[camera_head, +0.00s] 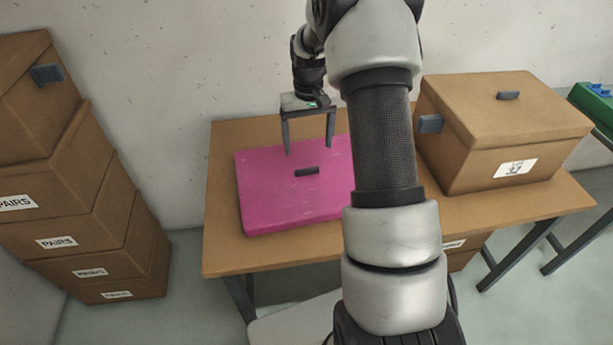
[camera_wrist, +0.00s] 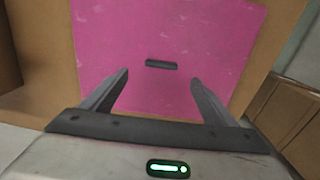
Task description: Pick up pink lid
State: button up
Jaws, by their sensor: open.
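The pink lid (camera_head: 270,205) lies flat on the wooden table (camera_head: 225,262), left of the box. It has a small dark handle (camera_head: 307,171) near its middle. My arm hides the lid's right part in the head view. In the wrist view the pink lid (camera_wrist: 170,30) fills the upper middle, with its handle (camera_wrist: 161,64) just beyond and between the fingertips. My gripper (camera_head: 309,150) is open and empty above the lid, near its back part. In the wrist view my gripper (camera_wrist: 160,80) has its fingers spread on both sides of the handle line.
A closed cardboard box (camera_head: 490,140) with a dark handle and a label stands on the table's right. Stacked brown boxes (camera_head: 85,220) stand on the floor at the left. A green object (camera_head: 593,100) shows at the right edge. The table's front left is bare.

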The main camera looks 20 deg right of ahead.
aim_at(307, 169)
notch_tip(307, 169, down, 9)
jog(key=shift+a+r+b, duration=0.1)
jog(key=shift+a+b, duration=0.05)
jog(key=shift+b, duration=0.35)
jog(key=c, duration=1.2)
